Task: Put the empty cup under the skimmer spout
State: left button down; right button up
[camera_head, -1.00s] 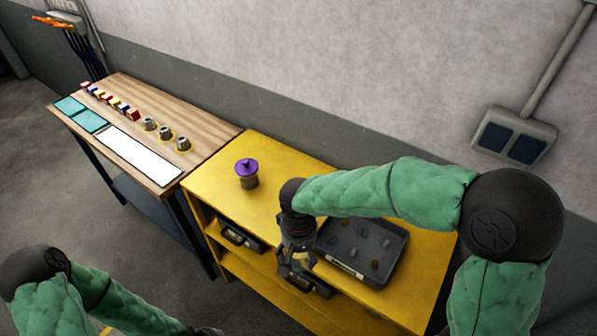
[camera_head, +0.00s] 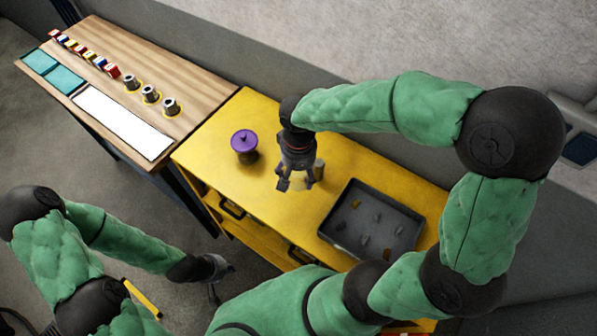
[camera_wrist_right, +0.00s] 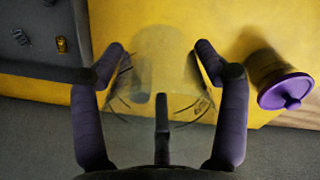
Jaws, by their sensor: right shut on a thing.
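My right gripper (camera_head: 297,182) is over the yellow bench, between the purple-lidded pot and the grey tray. In the right wrist view the right gripper (camera_wrist_right: 160,85) is shut on a clear, see-through cup (camera_wrist_right: 138,115), which looks empty. The cup is hard to make out in the head view. No skimmer spout can be made out. My left gripper (camera_head: 217,278) is low, in front of the bench; its opening is unclear.
The purple-lidded pot (camera_head: 246,154) stands left of the right gripper and also shows in the right wrist view (camera_wrist_right: 285,88). The grey tray (camera_head: 335,213) holds several small parts. A wooden table (camera_head: 160,73) at left bears several metal pieces and coloured blocks.

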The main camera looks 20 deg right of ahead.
jog(key=w+f, duration=0.1)
jog(key=w+d+f, duration=0.1)
jog(key=w+f, duration=0.1)
jog(key=w+d+f+b, duration=0.1)
jog(key=f, duration=0.1)
jog(key=shift+w+f, duration=0.2)
jog(key=shift+w, duration=0.05)
jog(key=shift+w+f, duration=0.15)
jog(key=shift+f, duration=0.15)
jog(key=shift+w+d+f+b, duration=0.15)
jog(key=shift+f+b, duration=0.35)
jog(key=shift+f, duration=1.1)
jog(key=shift+f, duration=0.1)
jog(key=o, duration=1.3)
jog(key=shift+c, duration=0.2)
